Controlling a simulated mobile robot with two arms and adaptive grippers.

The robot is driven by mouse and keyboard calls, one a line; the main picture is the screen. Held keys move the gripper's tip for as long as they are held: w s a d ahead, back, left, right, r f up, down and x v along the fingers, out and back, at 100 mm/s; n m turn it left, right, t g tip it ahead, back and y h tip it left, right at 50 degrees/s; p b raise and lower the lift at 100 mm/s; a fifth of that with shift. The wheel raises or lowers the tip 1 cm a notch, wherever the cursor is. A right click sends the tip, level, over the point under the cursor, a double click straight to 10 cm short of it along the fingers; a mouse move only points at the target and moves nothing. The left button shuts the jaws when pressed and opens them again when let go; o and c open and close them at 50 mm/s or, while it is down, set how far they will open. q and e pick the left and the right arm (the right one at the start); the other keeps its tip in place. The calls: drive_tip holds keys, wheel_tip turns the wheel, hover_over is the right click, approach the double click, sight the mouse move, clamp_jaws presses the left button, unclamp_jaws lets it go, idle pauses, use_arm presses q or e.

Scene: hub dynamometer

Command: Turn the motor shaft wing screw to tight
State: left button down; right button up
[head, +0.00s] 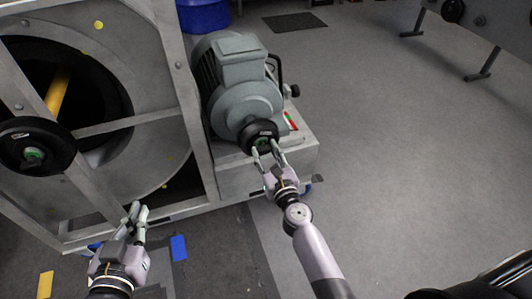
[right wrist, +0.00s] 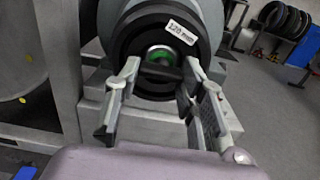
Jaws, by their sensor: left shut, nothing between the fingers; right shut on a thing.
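The grey motor (head: 238,85) carries a black round pulley (head: 247,138) on its shaft, with a white label. The motor shaft wing screw (right wrist: 163,71) is a dark wing in front of a green ring at the pulley's centre. My right gripper (head: 266,151) is shut on the wing screw; in the right wrist view its fingers (right wrist: 158,76) stand on either side of it. The fingers partly hide the wing screw in the head view. My left gripper (head: 138,210) is shut and empty, low in front of the big grey frame, apart from the motor.
The grey frame (head: 192,120) with a large drum stands left of the motor. Another black hub (head: 35,145) with a green centre is at far left. A red and green strip (head: 290,120) lies beside the motor. Several black discs (right wrist: 282,18) stand at the back right.

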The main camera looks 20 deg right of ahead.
idle(0.3)
drive_tip(key=o, duration=1.1)
drive_tip(key=shift+o, duration=0.2)
drive_tip(key=shift+s, duration=0.1)
drive_tip(key=s, duration=1.1)
drive_tip(key=shift+s+d, duration=0.2)
drive_tip(key=shift+s, duration=0.2)
